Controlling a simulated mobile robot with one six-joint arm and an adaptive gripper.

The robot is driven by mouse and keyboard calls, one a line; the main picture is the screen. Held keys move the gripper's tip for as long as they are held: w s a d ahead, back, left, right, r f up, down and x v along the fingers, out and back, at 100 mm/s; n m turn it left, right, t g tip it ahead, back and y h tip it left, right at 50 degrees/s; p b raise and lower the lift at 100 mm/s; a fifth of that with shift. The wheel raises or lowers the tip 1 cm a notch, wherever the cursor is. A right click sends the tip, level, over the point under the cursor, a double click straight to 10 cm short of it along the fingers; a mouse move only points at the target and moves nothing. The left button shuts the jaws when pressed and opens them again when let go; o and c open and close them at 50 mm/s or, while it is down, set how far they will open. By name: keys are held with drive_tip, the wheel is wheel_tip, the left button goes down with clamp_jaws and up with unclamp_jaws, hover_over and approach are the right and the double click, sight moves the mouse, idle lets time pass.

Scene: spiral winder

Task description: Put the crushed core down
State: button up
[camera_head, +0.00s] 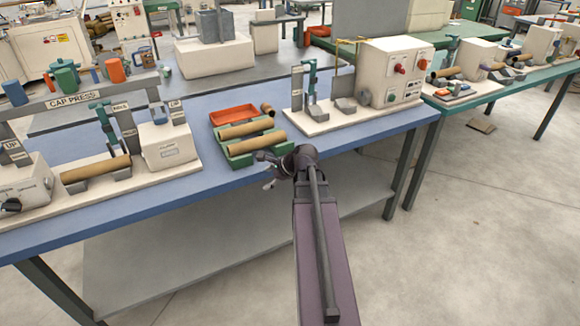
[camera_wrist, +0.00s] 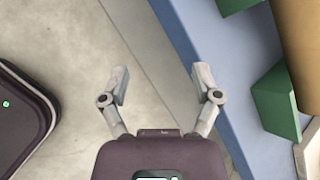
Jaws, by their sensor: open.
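My gripper (camera_wrist: 161,82) is open and empty, over the table's front edge and the floor in the wrist view. In the head view it shows just in front of the table edge (camera_head: 268,172). Two brown cardboard cores lie in a green cradle, the front one (camera_head: 256,144) and the rear one (camera_head: 246,129). A short brown core piece (camera_head: 267,109) shows beside the red tray's right end. I cannot tell from these views which core is crushed. Part of a core (camera_wrist: 304,45) shows at the wrist view's right edge, beside green cradle blocks (camera_wrist: 275,102).
The red tray (camera_head: 234,112) sits behind the green cradle (camera_head: 236,160) on the blue table (camera_head: 200,192). The cap press (camera_head: 100,150) with a core stands left, and a white control box machine (camera_head: 393,75) stands right. The lower shelf (camera_head: 150,265) is bare.

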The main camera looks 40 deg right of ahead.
drive_tip(key=s+a+f+n+g+h, duration=0.1)
drive_tip(key=s+a+n+g, duration=0.1)
drive_tip(key=a+n, duration=0.6)
drive_tip(key=s+a+f+n+g+h, duration=0.1)
drive_tip(key=s+a+f+n+g, duration=0.1)
drive_tip(key=a+n, duration=0.6)
drive_tip(key=s+a+f+n+g+h, duration=0.1)
drive_tip(key=a+n+g, duration=0.3)
drive_tip(key=a+n, duration=0.5)
drive_tip(key=shift+s+a+f, duration=0.45)
drive_tip(key=shift+a+f, duration=0.2)
drive_tip(key=shift+a, duration=1.8)
drive_tip(key=c, duration=0.3)
drive_tip(key=shift+c, duration=0.2)
